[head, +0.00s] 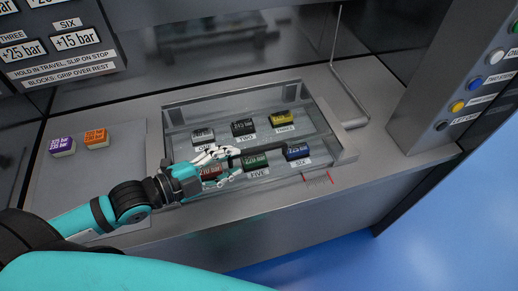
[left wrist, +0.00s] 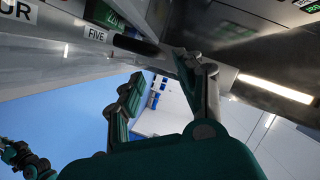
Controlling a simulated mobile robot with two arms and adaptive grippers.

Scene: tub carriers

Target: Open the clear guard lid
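The clear guard lid (head: 322,122) lies closed, as far as I can tell, over a recess with several labelled blocks. A dark bar handle (head: 270,149) runs along its front part. In the left wrist view the dark handle (left wrist: 136,45) ends just beyond the fingers. My left gripper (head: 218,158) is at the handle's left end, over the front left of the lid. Its two fingers also show apart in the wrist view (left wrist: 158,80). Contact with the handle cannot be told. A small teal and black jointed part at the wrist view's lower left may be my right arm.
Purple (head: 61,146) and orange (head: 96,138) blocks lie on a plate left of the lid. A bent metal rod (head: 345,85) stands behind the lid's right side. A button column (head: 455,75) is at the right. Red marks (head: 318,180) lie by the lid's front right.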

